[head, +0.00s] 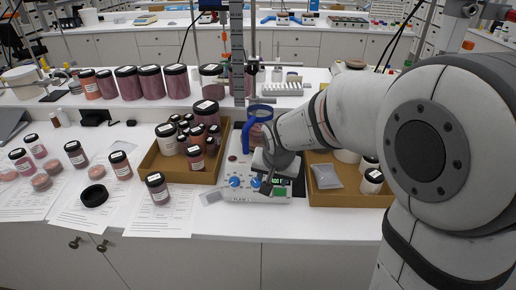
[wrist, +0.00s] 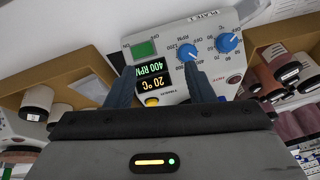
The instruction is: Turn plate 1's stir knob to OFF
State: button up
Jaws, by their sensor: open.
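Plate 1 (head: 262,195) is a white stirrer hotplate on the bench; its front panel also shows in the wrist view (wrist: 172,30). The stir knob (wrist: 188,53) is blue, with RPM marks around it; in the head view it is the right one of two blue knobs (head: 254,183). Its exact pointer angle is hard to read. The display (wrist: 153,78) reads 400 RPM and 20 °C. My gripper (wrist: 158,68) is open and empty in front of the panel. Its right finger overlaps the area just below the stir knob; the left finger is beside the display.
A second blue knob (wrist: 228,42), marked in °C, sits right of the stir knob. A green switch (wrist: 143,48) is left of it. A blue-trimmed beaker (head: 260,113) stands behind the panel. Cardboard trays (head: 166,172) with jars flank the plate.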

aim_at(256, 182)
jog(key=shift+m, duration=0.3)
jog(key=shift+w+a+f+p, duration=0.35)
jog(key=shift+w+a+f, duration=0.4)
jog(key=shift+w+f, duration=0.4)
jog(key=shift+w+a+f+p, duration=0.35)
jog(key=shift+w+a+f, duration=0.45)
jog(key=shift+f, duration=0.55)
jog(key=shift+w+a+f+p, duration=0.35)
jog(key=shift+w+a+f, duration=0.3)
jog(key=shift+w+f, duration=0.55)
jog(key=shift+c, duration=0.3)
jog(key=c, duration=0.9)
